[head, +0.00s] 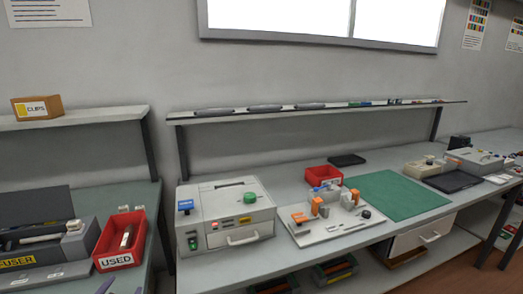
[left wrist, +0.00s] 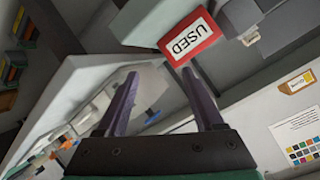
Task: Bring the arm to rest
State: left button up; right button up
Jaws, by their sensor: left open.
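My left gripper (left wrist: 160,73) shows in the left wrist view with its two dark fingers apart and nothing between them. It hangs in the air, tilted, apart from the benches. The bin (left wrist: 178,51) also shows upside down beyond the fingertips in the left wrist view.
A grey fuser unit (head: 30,258) stands left of the bin. A white machine with a green knob (head: 229,216) stands on the middle bench. Right of it are a fixture plate (head: 330,232), a small red bin (head: 322,175) and a green mat (head: 398,197). Shelves run above both benches.

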pick_arm(q)
jog(key=s+d+f+n+g+h, duration=0.1)
jog(key=s+d+f+g+h, duration=0.1)
jog(key=s+d+f+g, duration=0.4)
jog(key=s+d+f+n+g+h, duration=0.1)
jog(key=s+d+f+g+h, duration=0.15)
jog(key=s+f, duration=0.6)
notch_tip(320, 180, down, 24)
jog(key=s+g, duration=0.2)
jog(key=s, duration=0.1)
jog(key=s+a+f+g, duration=0.1)
jog(key=s+a+f, duration=0.2)
jog(key=s+f, duration=1)
jog(key=s, duration=0.3)
jog(key=shift+s+f+m+y+p, duration=0.2)
jog(key=shift+f+m+y+p, duration=0.1)
jog(key=shift+m+y+p, duration=0.1)
